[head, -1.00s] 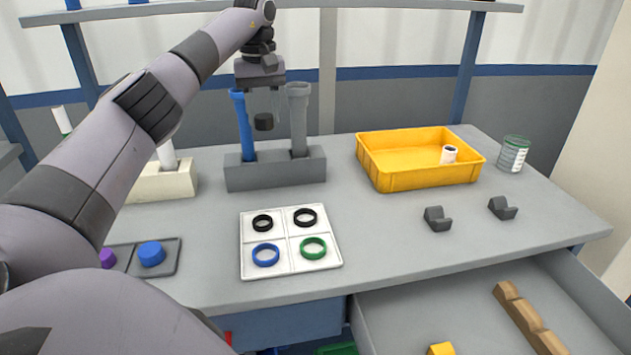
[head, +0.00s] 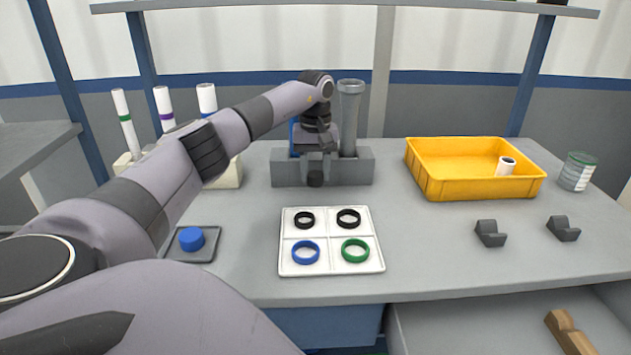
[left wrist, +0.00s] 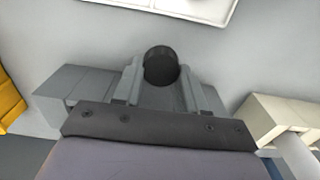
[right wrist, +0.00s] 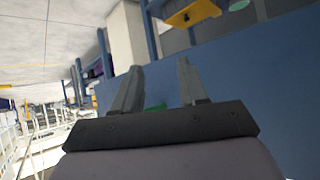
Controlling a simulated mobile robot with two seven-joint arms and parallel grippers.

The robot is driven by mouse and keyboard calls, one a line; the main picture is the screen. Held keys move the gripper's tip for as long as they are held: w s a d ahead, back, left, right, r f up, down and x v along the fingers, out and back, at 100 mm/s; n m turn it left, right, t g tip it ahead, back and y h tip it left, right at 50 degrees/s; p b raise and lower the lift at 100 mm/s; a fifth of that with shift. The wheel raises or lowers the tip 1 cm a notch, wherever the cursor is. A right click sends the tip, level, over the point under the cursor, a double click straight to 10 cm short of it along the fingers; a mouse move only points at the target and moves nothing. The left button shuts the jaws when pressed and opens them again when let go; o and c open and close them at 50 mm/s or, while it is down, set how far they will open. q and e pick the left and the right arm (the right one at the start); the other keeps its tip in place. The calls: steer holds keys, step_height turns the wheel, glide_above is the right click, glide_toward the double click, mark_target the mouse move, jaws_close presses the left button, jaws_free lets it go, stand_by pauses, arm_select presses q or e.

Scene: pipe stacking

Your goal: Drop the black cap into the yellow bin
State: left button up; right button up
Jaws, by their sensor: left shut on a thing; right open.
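My left gripper (head: 316,165) is shut on the black cap (head: 315,180). In the left wrist view the round cap (left wrist: 161,66) sits between the fingertips (left wrist: 158,75). The yellow bin (head: 440,184) stands at the back right of the table, with a white pipe piece (head: 506,166) with a dark opening inside it. My right gripper (right wrist: 155,88) shows in the right wrist view, open with nothing between its fingers.
The grey holder (head: 288,172) carries a tall grey pipe (head: 350,115) and a blue pipe mostly hidden by my arm. A white tray (head: 331,241) holds several rings. An open drawer (head: 480,328) is below.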

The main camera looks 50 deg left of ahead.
mark_target(315, 185)
arm_select(q)
steer(key=shift+f, duration=2.1)
steer(key=shift+f, duration=0.1)
steer(key=o, duration=1)
